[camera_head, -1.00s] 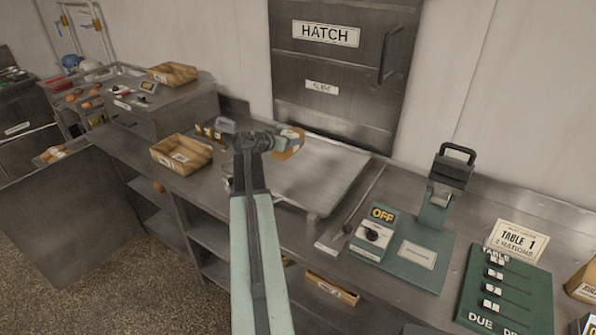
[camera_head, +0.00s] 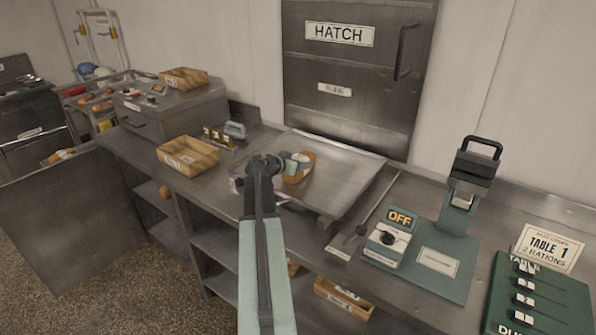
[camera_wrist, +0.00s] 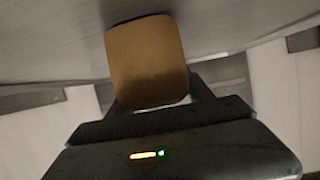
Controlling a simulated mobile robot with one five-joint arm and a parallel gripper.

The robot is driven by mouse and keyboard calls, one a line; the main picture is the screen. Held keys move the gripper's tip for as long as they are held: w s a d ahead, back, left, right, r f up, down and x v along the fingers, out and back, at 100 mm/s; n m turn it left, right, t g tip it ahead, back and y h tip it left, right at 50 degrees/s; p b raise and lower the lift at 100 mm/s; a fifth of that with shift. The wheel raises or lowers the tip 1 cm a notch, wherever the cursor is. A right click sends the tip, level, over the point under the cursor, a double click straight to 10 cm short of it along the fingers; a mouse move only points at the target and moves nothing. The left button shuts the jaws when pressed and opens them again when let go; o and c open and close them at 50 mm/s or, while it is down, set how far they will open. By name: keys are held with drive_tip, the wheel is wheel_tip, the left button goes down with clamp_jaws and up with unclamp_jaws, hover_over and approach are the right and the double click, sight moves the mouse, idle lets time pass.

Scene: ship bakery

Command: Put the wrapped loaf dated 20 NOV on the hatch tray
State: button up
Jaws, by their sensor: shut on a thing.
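My gripper (camera_head: 284,165) is shut on a wrapped loaf (camera_head: 304,168), brown with a pale wrapper band. The loaf is at the left part of the hatch tray (camera_head: 345,175), a flat metal tray on the counter below the hatch. In the wrist view the brown loaf (camera_wrist: 147,58) sits between the jaws, over a grey metal surface. I cannot tell whether the loaf touches the tray. The date on the wrapper cannot be read.
The closed hatch (camera_head: 350,75) is behind the tray. A wooden box (camera_head: 188,157) stands left on the counter. A green device marked OFF (camera_head: 420,250) and a Table 1 board (camera_head: 540,290) are on the right. A thin rod (camera_head: 375,210) lies right of the tray.

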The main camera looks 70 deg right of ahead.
drive_tip(key=shift+f, duration=0.1)
drive_tip(key=o, duration=1.6)
drive_tip(key=shift+a+r+p, duration=0.25)
drive_tip(key=shift+r+p, duration=0.05)
drive_tip(key=shift+r, duration=0.15)
drive_tip(key=p+v, duration=0.4)
drive_tip(key=v, duration=0.7)
drive_tip(key=shift+w+a, duration=0.1)
drive_tip(key=shift+a, duration=0.05)
